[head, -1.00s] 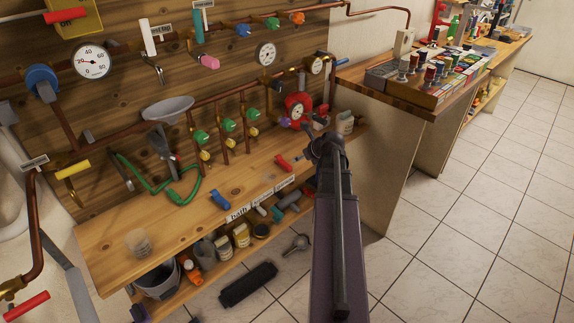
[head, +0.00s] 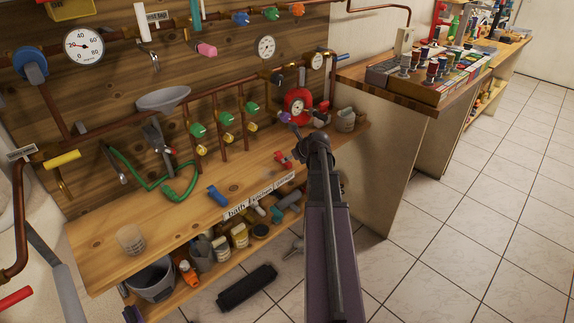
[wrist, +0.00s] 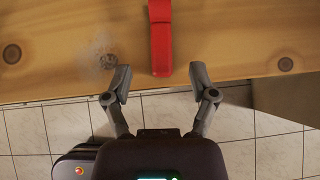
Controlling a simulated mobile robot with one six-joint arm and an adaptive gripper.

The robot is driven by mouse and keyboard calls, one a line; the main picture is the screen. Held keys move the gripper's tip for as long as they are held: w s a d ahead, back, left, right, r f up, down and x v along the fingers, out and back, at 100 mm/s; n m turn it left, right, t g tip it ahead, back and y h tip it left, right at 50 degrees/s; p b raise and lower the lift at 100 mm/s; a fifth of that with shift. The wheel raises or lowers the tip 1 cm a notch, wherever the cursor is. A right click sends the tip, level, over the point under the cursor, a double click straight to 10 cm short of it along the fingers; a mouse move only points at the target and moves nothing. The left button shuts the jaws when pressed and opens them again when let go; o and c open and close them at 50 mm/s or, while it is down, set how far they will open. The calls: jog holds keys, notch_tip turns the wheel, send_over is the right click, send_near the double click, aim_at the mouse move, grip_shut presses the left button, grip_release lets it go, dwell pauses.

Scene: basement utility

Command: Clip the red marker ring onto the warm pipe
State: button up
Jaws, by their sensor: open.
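The red marker ring, seen as a red clip-like piece (head: 283,158), lies on the wooden bench near its front edge. In the wrist view it is a red bar (wrist: 160,38) at top centre, ahead of my gripper (wrist: 160,76). My gripper is open and empty, its two fingers apart on either side of the bar's line, not touching it. In the head view my arm hides most of the gripper. Three upright copper pipes (head: 220,125) with green and yellow valves rise behind the bench. Which pipe is warm I cannot tell.
The bench (head: 100,238) carries a blue piece (head: 217,196), a green hose (head: 178,194) and a clear cup (head: 131,240). A red wheel (head: 298,105) stands close behind the arm's end. A side counter (head: 385,92) is at right. The tiled floor at right is clear.

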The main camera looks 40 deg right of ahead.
jog(key=shift+w+f, duration=0.2)
dwell(0.3)
jog(key=shift+b+x, duration=1.85)
jog(key=shift+x, duration=0.75)
jog(key=shift+r, duration=0.1)
jog(key=shift+c, duration=0.2)
grip_shut()
